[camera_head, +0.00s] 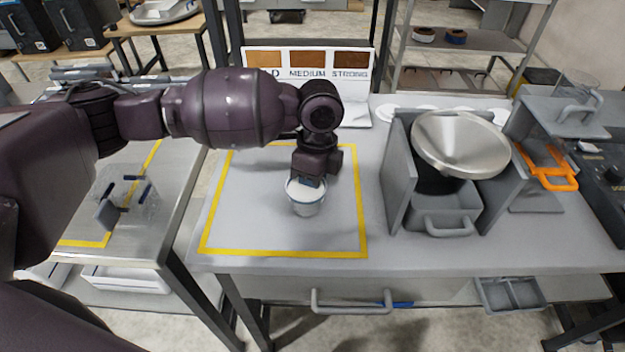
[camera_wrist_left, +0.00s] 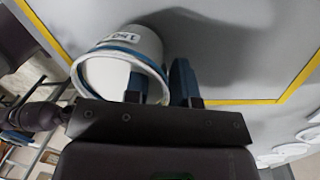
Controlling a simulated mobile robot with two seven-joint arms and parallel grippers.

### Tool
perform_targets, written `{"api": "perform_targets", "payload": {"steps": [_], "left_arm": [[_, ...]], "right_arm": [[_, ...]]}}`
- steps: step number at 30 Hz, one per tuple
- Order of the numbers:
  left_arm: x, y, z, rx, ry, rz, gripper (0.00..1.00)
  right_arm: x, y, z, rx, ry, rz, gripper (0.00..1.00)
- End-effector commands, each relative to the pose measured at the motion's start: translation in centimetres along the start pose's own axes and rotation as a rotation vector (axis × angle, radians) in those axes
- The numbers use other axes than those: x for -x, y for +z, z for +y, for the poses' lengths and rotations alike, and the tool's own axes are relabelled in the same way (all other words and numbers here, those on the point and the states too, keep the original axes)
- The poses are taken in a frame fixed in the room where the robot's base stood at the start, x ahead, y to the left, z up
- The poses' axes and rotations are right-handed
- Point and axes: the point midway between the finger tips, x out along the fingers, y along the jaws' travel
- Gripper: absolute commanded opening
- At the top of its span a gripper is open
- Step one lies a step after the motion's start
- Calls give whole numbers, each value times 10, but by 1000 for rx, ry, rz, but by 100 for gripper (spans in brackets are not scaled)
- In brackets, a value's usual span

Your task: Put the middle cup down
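A white cup (camera_head: 306,203) with a blue band near its rim is in the yellow-outlined square (camera_head: 283,252) on the grey table. My left gripper (camera_head: 308,182) reaches down to it from above. In the left wrist view the cup (camera_wrist_left: 125,55) shows printed dark marks on its side. There the left gripper (camera_wrist_left: 165,85) has one finger inside the cup's mouth and one outside, with the rim between them. It looks shut on the cup's wall. The cup looks roughly upright. I cannot tell whether its base touches the table. My right gripper is not in view.
A sign (camera_head: 310,72) reading MEDIUM and STRONG stands behind the square. Right of the square is a grey stand (camera_head: 398,185) with a metal funnel (camera_head: 460,143). A clear container (camera_head: 125,192) stands on the left table. The square around the cup is otherwise clear.

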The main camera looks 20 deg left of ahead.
Motion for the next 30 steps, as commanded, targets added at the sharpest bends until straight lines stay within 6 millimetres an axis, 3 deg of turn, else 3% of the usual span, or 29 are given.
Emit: {"api": "perform_targets", "payload": {"steps": [2,14,30], "left_arm": [[0,0,0,0,0,0,36],[8,0,0,-1,-2,0,36],[102,0,0,0,-4,1,36]], "right_arm": [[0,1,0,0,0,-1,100],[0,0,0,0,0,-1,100],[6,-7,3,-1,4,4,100]]}}
